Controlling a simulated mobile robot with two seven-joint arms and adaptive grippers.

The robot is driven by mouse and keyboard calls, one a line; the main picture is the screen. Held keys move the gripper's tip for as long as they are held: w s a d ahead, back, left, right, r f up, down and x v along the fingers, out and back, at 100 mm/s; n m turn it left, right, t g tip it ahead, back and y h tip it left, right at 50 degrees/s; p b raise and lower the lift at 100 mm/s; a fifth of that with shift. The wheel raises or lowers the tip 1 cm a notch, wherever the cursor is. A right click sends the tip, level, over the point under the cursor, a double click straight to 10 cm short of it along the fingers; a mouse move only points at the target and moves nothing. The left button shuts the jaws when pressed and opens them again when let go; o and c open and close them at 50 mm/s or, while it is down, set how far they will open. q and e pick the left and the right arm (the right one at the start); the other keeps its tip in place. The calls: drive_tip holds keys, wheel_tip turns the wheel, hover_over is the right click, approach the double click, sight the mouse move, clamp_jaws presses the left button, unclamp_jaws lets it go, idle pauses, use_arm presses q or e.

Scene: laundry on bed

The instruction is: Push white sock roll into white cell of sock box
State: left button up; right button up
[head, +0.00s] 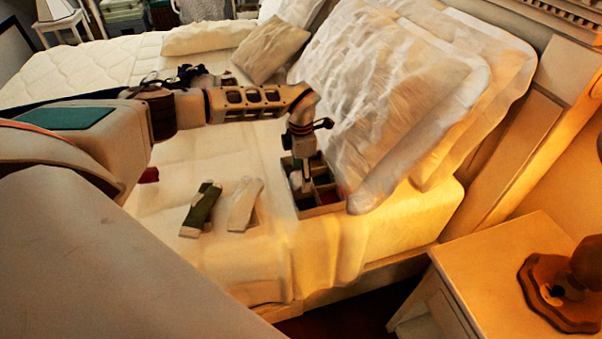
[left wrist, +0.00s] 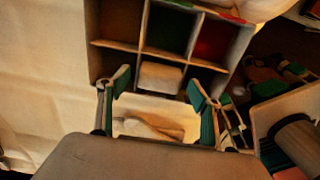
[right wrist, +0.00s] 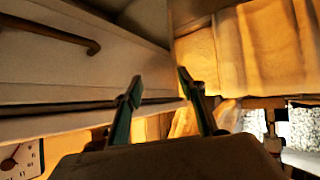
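The sock box (head: 322,211) is a divided open box on the bed by the pillows. In the left wrist view, the box (left wrist: 128,46) shows dark, green and red cells in its far row. The white sock roll (left wrist: 160,77) sits at a near middle cell, between and apart from my left fingertips. My left gripper (left wrist: 158,82) is open and points down over the box; in the head view it (head: 303,184) partly hides the cells. A pale cloth item (left wrist: 150,128) lies nearer, partly hidden. My right gripper (right wrist: 158,82) is open and empty, facing a drawer front.
A green sock (head: 201,207) and a white sock (head: 243,204) lie flat on the bed, left of the box. Large pillows (head: 385,90) lean close behind the box. A nightstand (head: 492,275) with a wooden lamp base (head: 552,290) stands at the right.

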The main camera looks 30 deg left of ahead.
use_arm(q)
wheel_tip(320, 180, up, 12)
idle(0.6)
idle(0.5)
